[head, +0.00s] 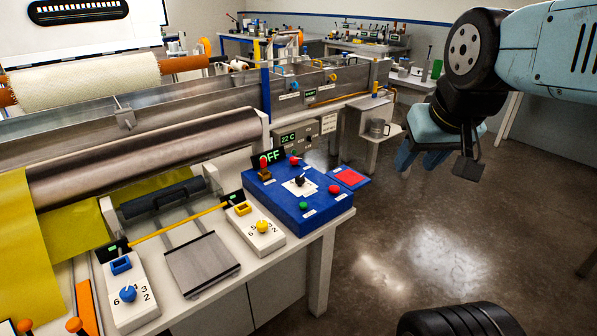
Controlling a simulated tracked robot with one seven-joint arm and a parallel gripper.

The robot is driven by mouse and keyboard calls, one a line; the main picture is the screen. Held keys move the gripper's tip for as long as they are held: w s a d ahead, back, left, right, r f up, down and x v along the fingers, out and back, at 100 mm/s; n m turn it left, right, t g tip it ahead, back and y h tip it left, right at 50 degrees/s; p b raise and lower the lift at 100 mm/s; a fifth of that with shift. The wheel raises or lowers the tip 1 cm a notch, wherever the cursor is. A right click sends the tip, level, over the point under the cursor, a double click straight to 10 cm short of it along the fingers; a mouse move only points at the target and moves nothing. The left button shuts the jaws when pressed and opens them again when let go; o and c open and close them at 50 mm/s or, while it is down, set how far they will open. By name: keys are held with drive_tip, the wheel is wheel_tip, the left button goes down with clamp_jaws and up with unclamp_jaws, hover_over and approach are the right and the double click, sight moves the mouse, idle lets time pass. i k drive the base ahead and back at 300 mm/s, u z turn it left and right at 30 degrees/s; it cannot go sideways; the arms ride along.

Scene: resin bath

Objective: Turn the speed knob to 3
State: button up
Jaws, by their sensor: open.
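A blue control box (326,208) stands on the near right corner of the white bench. On its top is a black knob (299,182) on a white dial plate; its scale is too small to read. Two white units on the bench have numbered dials, one with a yellow knob (263,227) and one with a blue knob (128,294). I cannot tell from labels which knob sets the speed. My gripper (437,160) is open and empty, in the air to the right of the blue box, apart from all knobs.
The blue box also carries red and green buttons, a red lever (263,164) and a display reading OFF (269,156). A red pad (350,177) is beside it. Metal rollers (150,150) and yellow fabric (30,250) lie left. The floor at right is clear.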

sight(300, 180)
drive_tip(key=z, duration=0.1)
drive_tip(key=i, duration=1)
drive_tip(key=u, duration=0.1)
